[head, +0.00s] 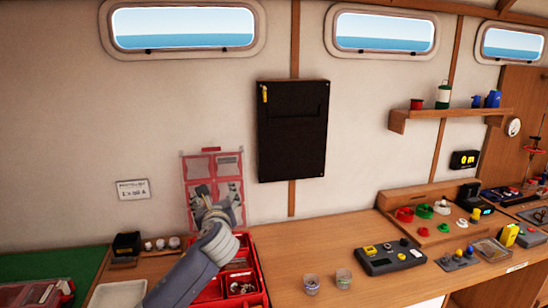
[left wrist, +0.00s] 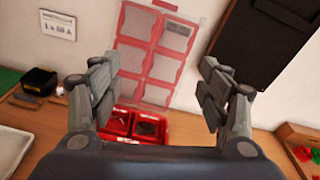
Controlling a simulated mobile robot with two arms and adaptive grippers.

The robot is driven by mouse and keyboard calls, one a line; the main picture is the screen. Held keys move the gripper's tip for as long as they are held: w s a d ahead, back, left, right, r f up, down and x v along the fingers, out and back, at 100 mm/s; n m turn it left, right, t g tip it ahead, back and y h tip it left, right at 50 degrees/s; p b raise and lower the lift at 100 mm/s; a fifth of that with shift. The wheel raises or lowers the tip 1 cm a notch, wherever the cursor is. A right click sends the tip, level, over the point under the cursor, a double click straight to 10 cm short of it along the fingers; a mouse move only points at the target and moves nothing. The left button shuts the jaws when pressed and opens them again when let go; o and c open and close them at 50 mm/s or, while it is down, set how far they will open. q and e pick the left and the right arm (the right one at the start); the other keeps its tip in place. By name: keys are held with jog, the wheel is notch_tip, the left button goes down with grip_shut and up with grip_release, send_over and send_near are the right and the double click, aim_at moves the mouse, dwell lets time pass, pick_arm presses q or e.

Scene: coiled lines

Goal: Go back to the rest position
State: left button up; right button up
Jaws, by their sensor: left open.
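My left gripper (head: 215,200) is raised over the bench in front of a red case with a clear, windowed lid (head: 199,166). In the left wrist view its two fingers (left wrist: 157,92) are spread wide with nothing between them. The open lid (left wrist: 158,60) stands behind them, and the red case's tray (left wrist: 152,124) with small parts lies below. In the head view my forearm and gripper cover part of the lid and tray (head: 262,275). My right gripper is not in view.
A wooden bench (head: 310,245) runs along the wall. Two small cups (head: 312,284) and a dark control box (head: 390,257) stand right of the case. A black panel (head: 293,130) hangs on the wall. A shelf (head: 450,118) is at right. A white tray (head: 118,294) is at left.

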pick_arm(q)
jog(key=s+f+n+g+h, duration=0.2)
jog(key=s+f+n+g, duration=0.4)
jog(key=s+f+n, duration=1.2)
jog(key=s+a+f+n+g+h, duration=0.15)
jog(key=s+f+n, duration=0.3)
jog(key=s, duration=0.65)
jog(key=s+a+f+n+g, duration=0.25)
jog(key=s+f, duration=0.25)
jog(key=s, duration=0.6)
jog(key=s+a+f+n+g+h, duration=0.1)
jog(key=s+f+n+g, duration=0.3)
jog(key=s, duration=0.8)
jog(key=s+a+f+b+x, duration=0.1)
jog(key=s+b+x, duration=0.15)
jog(key=x, duration=1.25)
jog(key=s+a+b+x, duration=0.1)
jog(key=s+x, duration=0.2)
jog(key=x, duration=1.2)
jog(key=s+a+f+g+b, duration=0.1)
jog(key=s+a+f+b, duration=0.1)
jog(key=s+f, duration=1.6)
jog(key=shift+a+f+m+y+b, duration=0.2)
jog(key=shift+f+m+y+b, duration=0.15)
jog(key=shift+f+b, duration=0.25)
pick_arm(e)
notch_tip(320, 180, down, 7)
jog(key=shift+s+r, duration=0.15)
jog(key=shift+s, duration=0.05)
